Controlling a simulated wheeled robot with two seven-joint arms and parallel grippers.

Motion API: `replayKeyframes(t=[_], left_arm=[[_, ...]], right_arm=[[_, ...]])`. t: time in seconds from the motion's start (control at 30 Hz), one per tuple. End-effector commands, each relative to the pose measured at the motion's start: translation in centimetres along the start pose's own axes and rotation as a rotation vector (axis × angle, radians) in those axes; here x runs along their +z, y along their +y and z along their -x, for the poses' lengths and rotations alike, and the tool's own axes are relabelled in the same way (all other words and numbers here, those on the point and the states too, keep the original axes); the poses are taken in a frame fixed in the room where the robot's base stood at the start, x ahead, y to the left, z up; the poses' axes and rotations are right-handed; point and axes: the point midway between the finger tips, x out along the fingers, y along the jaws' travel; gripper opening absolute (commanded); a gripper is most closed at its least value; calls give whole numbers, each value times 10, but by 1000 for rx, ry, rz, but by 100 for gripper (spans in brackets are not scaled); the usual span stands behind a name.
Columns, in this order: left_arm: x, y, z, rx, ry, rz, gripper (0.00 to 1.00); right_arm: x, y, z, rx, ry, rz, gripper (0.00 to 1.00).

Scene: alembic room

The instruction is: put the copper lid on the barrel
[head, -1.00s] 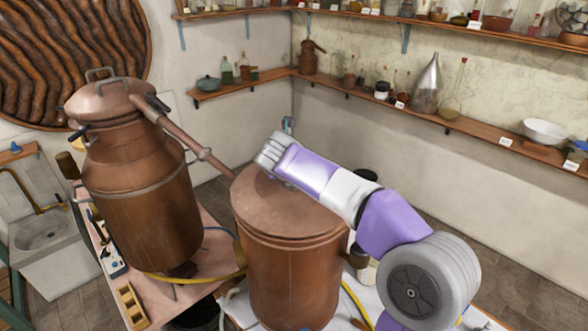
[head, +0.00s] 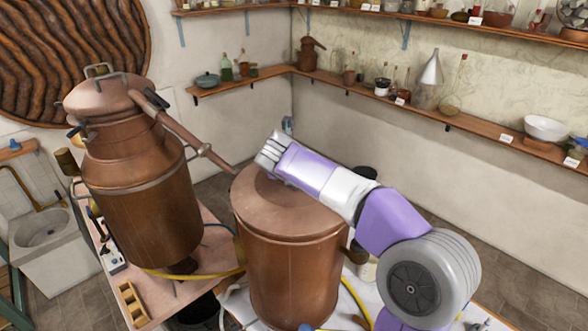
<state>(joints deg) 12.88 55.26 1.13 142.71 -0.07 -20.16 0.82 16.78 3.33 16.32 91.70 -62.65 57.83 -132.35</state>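The copper lid (head: 300,217) lies on top of the copper barrel (head: 293,280), in the middle of the head view. Its rim looks roughly level with the barrel's top edge, and I cannot tell whether it is fully seated. My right gripper (head: 269,153) is over the far part of the lid, its arm reaching in from the right. The arm hides the lid's back right and whatever the fingers face. I cannot see whether the gripper touches or holds the lid. My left gripper is not in view.
A large copper still (head: 145,200) stands at left, its pipe (head: 195,143) sloping down toward the barrel. A yellow hose (head: 190,275) runs between them. Wall shelves (head: 480,133) with glassware are behind. A wooden holder (head: 131,303) lies on the table at left.

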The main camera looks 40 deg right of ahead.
Motion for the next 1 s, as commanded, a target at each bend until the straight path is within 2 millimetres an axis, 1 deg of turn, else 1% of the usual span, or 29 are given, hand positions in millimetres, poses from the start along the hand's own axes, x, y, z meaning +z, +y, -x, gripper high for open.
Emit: replayKeyframes(t=[0.37,0.4,0.57,0.6,0.87,0.97,1.0], left_arm=[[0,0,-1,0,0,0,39],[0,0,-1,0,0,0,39],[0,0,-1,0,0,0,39],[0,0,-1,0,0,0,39],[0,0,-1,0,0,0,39],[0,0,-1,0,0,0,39],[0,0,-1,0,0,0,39]], right_arm=[[-1,0,-1,1,-5,0,0],[-1,0,-1,1,-5,0,21],[-1,0,-1,0,-3,0,45],[-1,0,-1,0,-2,0,47],[-3,1,-2,0,3,1,47],[-2,1,6,0,0,0,47],[-2,1,12,2,-1,0,47]])
